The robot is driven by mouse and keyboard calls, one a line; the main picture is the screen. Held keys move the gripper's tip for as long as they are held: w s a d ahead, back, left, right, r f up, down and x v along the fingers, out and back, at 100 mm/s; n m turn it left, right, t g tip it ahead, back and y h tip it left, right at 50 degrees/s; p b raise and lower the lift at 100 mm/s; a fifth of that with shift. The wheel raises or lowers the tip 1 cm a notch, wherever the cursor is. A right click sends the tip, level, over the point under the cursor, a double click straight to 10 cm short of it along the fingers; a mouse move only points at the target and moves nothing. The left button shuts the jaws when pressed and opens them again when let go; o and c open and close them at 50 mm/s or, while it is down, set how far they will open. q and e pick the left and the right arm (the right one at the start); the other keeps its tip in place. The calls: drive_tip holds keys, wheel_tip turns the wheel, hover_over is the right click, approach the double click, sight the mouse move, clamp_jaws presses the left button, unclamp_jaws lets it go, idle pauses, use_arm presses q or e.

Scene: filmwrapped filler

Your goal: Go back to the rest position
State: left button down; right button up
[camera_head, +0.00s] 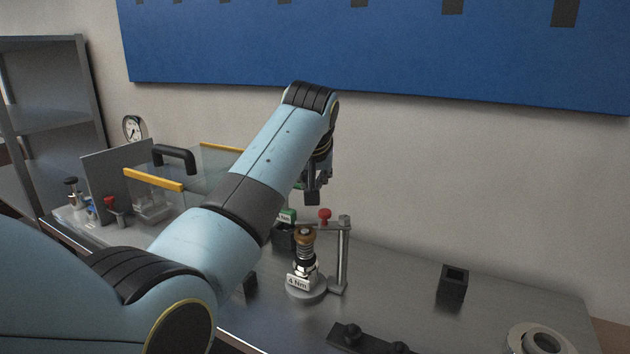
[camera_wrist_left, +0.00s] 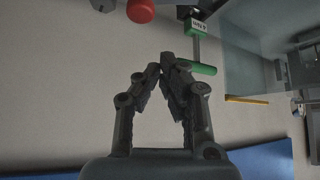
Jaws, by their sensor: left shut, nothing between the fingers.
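My left arm comes in from the left in the head view and reaches up and over the bench. Its gripper (camera_head: 313,192) hangs with fingers down, above and behind the small post stand, and the wrist partly hides it. In the left wrist view the fingertips of my left gripper (camera_wrist_left: 161,68) meet with nothing between them. A green T-handled tool (camera_wrist_left: 196,48) with a label shows just beyond the fingers; I cannot tell whether they touch it. My right gripper is in neither view.
A clear guard with a black handle (camera_head: 175,158) is at left. A black square holder (camera_head: 453,287) and a ring (camera_head: 540,340) sit at right. Bench between is mostly clear.

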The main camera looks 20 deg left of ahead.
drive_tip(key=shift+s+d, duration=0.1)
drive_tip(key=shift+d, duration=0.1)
